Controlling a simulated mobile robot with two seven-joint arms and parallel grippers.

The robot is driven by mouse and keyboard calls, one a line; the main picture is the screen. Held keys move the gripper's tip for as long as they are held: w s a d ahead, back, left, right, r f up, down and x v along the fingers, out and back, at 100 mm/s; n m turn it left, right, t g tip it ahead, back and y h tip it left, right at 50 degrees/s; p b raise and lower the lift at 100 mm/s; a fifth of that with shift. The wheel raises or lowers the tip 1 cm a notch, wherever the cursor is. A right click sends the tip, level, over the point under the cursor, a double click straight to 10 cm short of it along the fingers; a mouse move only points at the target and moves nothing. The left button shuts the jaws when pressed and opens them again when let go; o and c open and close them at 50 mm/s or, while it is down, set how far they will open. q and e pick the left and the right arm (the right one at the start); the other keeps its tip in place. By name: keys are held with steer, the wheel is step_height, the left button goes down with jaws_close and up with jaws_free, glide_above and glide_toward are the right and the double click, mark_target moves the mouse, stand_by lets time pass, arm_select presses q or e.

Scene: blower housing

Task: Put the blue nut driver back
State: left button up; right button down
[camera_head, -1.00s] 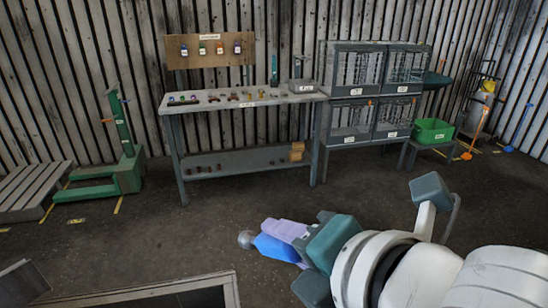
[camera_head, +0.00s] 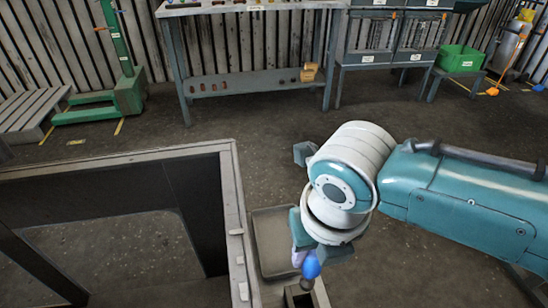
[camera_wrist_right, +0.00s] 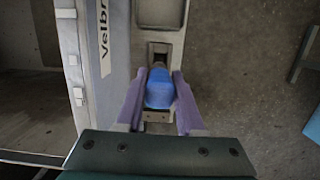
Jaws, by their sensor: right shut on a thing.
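The blue nut driver (camera_head: 311,265) is in my right gripper (camera_head: 304,261); its rounded blue handle (camera_wrist_right: 160,88) shows between the two purple fingers in the right wrist view. The driver's grey tip points down toward a light holder (camera_head: 318,292) with a dark square opening, beside the housing frame. In the right wrist view the holder (camera_wrist_right: 158,15) has a dark recess (camera_wrist_right: 158,50) just past the driver. I cannot tell whether the tip is inside an opening or above it. My left gripper is not in view.
A large open rectangular frame (camera_head: 232,190) fills the lower left, with blocks along its edge. A shallow grey tray (camera_head: 272,240) lies beside it. A workbench (camera_head: 250,82), a green bin (camera_head: 460,58) and a green lifter (camera_head: 125,90) stand behind. Floor between is clear.

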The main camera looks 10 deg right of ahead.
mark_target(307, 285)
step_height(307, 285, down, 8)
steer(key=b, duration=0.7)
steer(key=shift+r, duration=0.25)
steer(key=shift+f+b, duration=0.4)
steer(key=shift+f, duration=0.05)
steer(key=shift+f, duration=0.15)
steer(key=shift+d, duration=0.1)
steer(key=shift+f+b, duration=0.75)
steer(key=shift+f, duration=0.2)
steer(key=shift+f, duration=0.1)
